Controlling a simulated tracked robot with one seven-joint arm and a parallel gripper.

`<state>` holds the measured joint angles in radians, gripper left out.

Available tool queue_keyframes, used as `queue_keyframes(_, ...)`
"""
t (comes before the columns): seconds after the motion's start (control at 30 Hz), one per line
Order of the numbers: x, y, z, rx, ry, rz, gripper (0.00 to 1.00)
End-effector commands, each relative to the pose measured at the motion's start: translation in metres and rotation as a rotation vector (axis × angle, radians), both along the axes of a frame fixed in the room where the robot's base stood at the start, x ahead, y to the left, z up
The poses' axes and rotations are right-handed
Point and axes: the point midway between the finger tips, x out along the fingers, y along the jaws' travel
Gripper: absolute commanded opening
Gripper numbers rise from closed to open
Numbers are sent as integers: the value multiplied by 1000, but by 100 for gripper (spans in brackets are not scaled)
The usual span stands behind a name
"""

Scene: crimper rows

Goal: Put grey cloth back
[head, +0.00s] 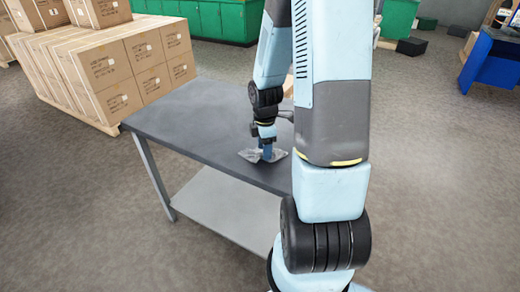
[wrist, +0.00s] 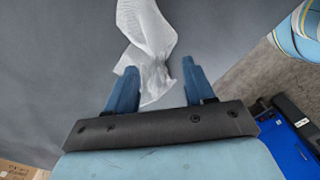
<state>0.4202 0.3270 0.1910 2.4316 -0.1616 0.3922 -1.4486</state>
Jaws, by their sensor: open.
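The grey cloth (head: 250,155) lies crumpled on the dark grey table top (head: 180,115), near the table's right part in the head view. In the wrist view the cloth (wrist: 148,30) is pale and patterned, and its narrow lower part lies between my fingers. My gripper (head: 267,152) points down at the cloth, and in the wrist view its two blue fingers (wrist: 158,80) stand apart on either side of it. I cannot tell whether the fingertips touch the cloth or the table. My arm hides part of the table's right side.
Stacked cardboard boxes (head: 110,70) on a pallet stand close behind the table's left end. The table has a lower shelf (head: 225,205). Green cabinets (head: 225,20) line the back, and a blue piece of furniture (head: 492,65) stands at the far right. Most of the table top's left part is clear.

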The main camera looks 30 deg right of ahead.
Motion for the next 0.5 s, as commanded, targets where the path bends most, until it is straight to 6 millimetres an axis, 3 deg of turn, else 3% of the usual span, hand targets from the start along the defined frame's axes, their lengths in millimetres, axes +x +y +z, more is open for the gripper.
queue_keyframes(0.27, -6, 1, 17, 0, -1, -2, 53)
queue_keyframes(0.5, -19, 3, 49, -2, -5, -3, 53)
